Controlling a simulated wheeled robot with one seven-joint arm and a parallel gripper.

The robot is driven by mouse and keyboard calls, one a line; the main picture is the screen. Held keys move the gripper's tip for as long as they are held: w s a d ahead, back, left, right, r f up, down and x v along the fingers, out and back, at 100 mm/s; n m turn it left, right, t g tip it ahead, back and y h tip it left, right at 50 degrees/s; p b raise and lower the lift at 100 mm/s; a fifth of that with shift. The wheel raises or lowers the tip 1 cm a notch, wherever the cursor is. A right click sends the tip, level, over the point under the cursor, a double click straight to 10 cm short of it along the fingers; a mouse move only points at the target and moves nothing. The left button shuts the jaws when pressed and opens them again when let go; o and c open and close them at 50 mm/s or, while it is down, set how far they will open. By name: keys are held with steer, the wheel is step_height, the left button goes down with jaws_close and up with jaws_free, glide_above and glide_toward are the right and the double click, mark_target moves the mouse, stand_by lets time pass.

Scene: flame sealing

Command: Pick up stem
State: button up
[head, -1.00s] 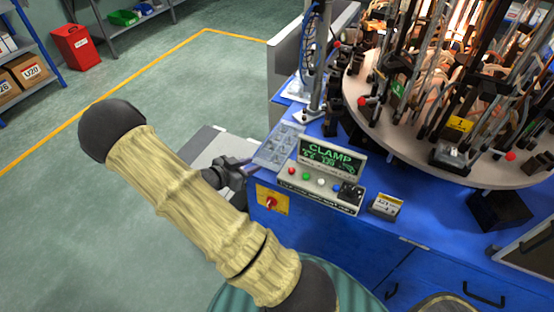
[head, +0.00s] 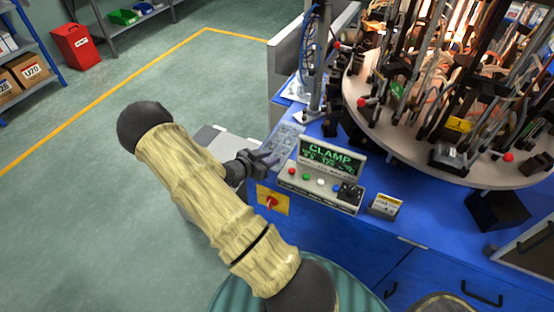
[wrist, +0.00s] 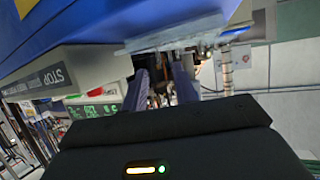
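A clear, shallow tray (head: 283,143) with small compartments lies at the left edge of the blue bench, left of the control box. Its pale edge also shows at the top of the wrist view (wrist: 175,38). I cannot single out a stem; anything in the tray is too small and clear to tell. My gripper (head: 272,160) is at the tray's near-left edge, and its fingers overlap the tray in the head view. In the wrist view my gripper's two bluish fingers (wrist: 161,75) stand apart with a gap between them, and I see no held object.
A control box (head: 322,172) reading CLAMP, with coloured buttons, stands just right of my gripper. A red rotary switch (head: 271,202) is on the bench front. A crowded round turntable (head: 440,165) with glowing burners fills the right. Floor at left is clear.

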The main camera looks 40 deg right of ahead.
steer(key=x, duration=0.4)
steer(key=shift+d+r+p, duration=0.1)
steer(key=shift+d+p, duration=0.05)
steer(key=shift+p, duration=0.25)
jaws_close()
